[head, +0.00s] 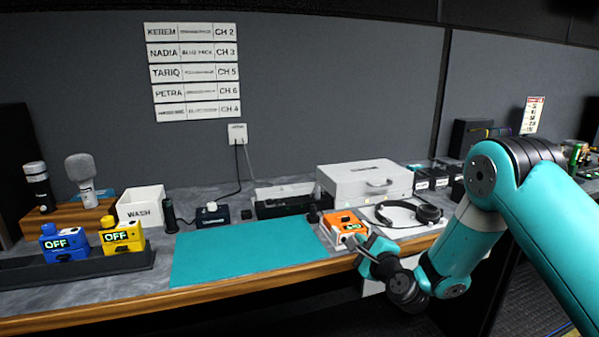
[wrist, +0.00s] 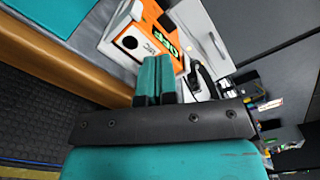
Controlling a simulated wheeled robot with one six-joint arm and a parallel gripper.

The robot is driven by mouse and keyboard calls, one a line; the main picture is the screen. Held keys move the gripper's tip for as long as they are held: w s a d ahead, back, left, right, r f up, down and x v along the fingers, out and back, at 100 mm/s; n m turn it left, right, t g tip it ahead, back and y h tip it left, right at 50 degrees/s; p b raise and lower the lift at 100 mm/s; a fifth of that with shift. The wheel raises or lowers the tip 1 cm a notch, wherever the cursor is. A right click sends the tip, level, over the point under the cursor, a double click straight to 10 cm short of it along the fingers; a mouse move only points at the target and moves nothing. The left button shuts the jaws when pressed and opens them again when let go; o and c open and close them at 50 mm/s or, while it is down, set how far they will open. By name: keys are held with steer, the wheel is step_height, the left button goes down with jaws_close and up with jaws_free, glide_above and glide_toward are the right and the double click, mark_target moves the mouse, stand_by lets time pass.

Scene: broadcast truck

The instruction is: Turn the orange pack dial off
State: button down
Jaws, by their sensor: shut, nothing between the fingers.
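The orange pack (head: 345,221) lies on the counter right of the teal mat, on a pale base. In the wrist view the orange pack (wrist: 150,17) shows a green-lit display (wrist: 165,44), which seems to read OFF but is rotated and small. A pale face with a dark round spot (wrist: 130,42) is beside it. I cannot make out the dial clearly. My gripper (head: 353,243) is at the pack's front right; its two teal fingers (wrist: 153,62) are shut together and empty, with tips close to the pack. Whether they touch it I cannot tell.
Headphones (head: 408,213) lie right of the pack, and a white case (head: 362,181) stands behind. The teal mat (head: 235,252) is clear. Blue (head: 64,243) and yellow (head: 122,237) packs reading OFF stand in a black tray (head: 80,268) at left. The counter's wooden front edge (head: 200,293) is near.

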steer(key=shift+w+a, duration=0.2)
steer(key=shift+a, duration=0.05)
stand_by(0.8)
steer(key=shift+p, duration=0.35)
steer(key=shift+a+r+p, duration=0.15)
steer(key=shift+a+p, duration=0.15)
steer(key=shift+p, duration=0.05)
steer(key=shift+s+f+b, duration=0.2)
steer(key=shift+f+b, duration=0.15)
steer(key=shift+b, duration=0.7)
steer(key=shift+s+f+b, duration=0.1)
steer(key=shift+s+b, duration=0.35)
steer(key=shift+b, duration=0.65)
steer(key=b+v, duration=0.1)
steer(key=b, duration=0.1)
steer(key=b+v, duration=0.1)
steer(key=v, duration=0.1)
steer(key=b+v, duration=0.1)
steer(key=b, duration=0.1)
steer(key=shift+s+d+r+b, duration=0.15)
steer(key=shift+d+r+b, duration=0.15)
steer(key=shift+d+b, duration=0.05)
